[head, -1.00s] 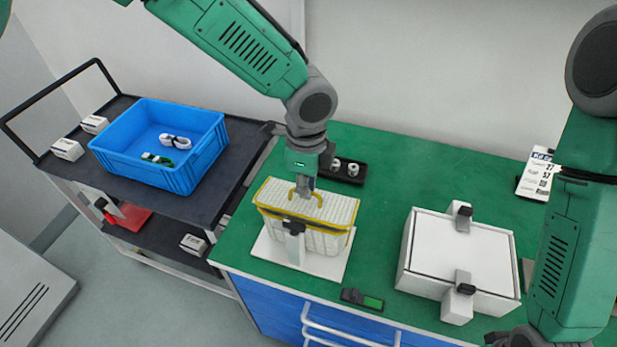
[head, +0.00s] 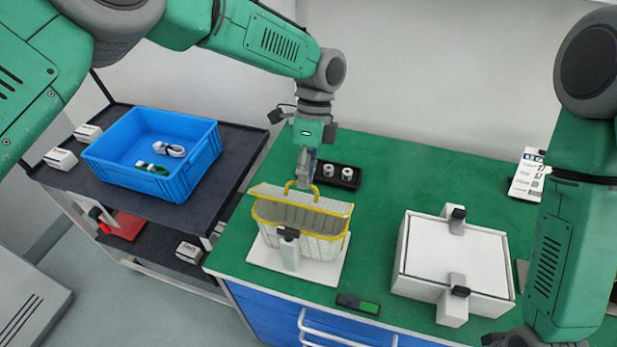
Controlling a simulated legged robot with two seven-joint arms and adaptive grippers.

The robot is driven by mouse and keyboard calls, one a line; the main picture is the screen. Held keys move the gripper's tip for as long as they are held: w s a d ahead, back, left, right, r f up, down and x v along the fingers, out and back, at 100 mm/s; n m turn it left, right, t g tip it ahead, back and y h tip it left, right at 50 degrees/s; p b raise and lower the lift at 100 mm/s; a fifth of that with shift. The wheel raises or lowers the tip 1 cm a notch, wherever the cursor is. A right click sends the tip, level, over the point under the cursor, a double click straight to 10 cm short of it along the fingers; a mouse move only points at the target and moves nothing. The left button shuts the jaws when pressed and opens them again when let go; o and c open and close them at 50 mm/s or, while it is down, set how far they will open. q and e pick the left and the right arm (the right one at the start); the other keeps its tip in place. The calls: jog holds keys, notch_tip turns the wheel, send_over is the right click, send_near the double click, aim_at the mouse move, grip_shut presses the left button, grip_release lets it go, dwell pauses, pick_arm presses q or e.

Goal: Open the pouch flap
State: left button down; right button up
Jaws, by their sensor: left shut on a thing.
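The pouch (head: 322,246) is white and quilted with yellow trim, and stands on a white plate (head: 325,276) on the green bench. Its flap (head: 332,206) is raised at the back, and the grey inside shows through the open mouth. A yellow loop (head: 290,194) stands up from the flap's edge. My left gripper (head: 303,183) comes down from above and is shut on the loop. A white post with a dark clamp (head: 289,235) stands against the pouch's front. Of my right gripper only a dark part (head: 515,339) shows at the bottom edge; its fingers are hidden.
A black tray with two white rolls (head: 338,175) lies behind the pouch. A white box with clamps (head: 455,260) stands to the right, and a small device (head: 358,303) lies in front. A blue crate (head: 190,180) sits on the dark cart at left.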

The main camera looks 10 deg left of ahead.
pick_arm(q)
jog(key=shift+a, duration=0.25)
jog(key=c, duration=1.7)
grip_release()
jog(key=shift+w+a+f, duration=0.1)
jog(key=shift+a, duration=0.15)
jog(key=shift+v, duration=6)
